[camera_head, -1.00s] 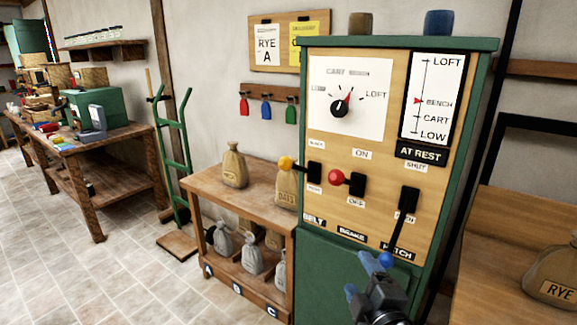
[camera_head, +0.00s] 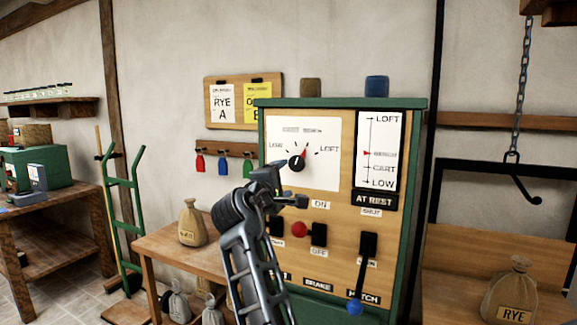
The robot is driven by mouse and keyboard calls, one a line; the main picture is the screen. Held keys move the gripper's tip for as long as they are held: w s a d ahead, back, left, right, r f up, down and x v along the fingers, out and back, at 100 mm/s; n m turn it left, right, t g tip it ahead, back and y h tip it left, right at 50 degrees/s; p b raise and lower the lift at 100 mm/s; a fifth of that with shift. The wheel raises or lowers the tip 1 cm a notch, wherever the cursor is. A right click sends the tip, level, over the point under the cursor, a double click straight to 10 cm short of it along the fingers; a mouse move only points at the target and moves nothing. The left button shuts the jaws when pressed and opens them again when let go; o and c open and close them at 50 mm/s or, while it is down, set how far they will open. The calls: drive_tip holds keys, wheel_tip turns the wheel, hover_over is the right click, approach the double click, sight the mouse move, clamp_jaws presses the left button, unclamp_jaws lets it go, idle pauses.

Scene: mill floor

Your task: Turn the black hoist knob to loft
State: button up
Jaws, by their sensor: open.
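The black hoist knob (camera_head: 297,163) sits on a white dial plate (camera_head: 325,178) at the upper left of the green-framed control panel (camera_head: 414,104). Its red pointer points up and slightly right, between the left-hand labels and LOFT, which is at the right of the dial. My gripper (camera_head: 290,190) is in front of the panel, just below and left of the knob, apparently apart from it. Its jaws are open and hold nothing that I can see. My arm hides the yellow-knobbed lever and part of the panel's lower left.
The red lever knob (camera_head: 299,229) is close below my gripper. The blue hatch lever knob (camera_head: 355,307) hangs low. The level gauge (camera_head: 379,150) marks BENCH above an AT REST sign. A sack table (camera_head: 160,245) stands left; a chain hook (camera_head: 520,180) hangs right.

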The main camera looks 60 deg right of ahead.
sight(295, 165)
drive_tip(key=shift+m+g, duration=0.3)
drive_tip(key=shift+g, duration=0.3)
drive_tip(key=d, duration=0.3)
drive_tip(key=d+r+p, duration=0.1)
drive_tip(key=d, duration=0.1)
drive_tip(key=d+r, duration=0.1)
drive_tip(key=d, duration=0.2)
drive_tip(key=shift+w+d+r+p, duration=0.2)
drive_tip(key=shift+w+d+p, duration=0.05)
drive_tip(key=shift+d+p, duration=0.05)
drive_tip(key=c, duration=1.1)
drive_tip(key=shift+o, duration=0.2)
drive_tip(key=shift+f, duration=0.1)
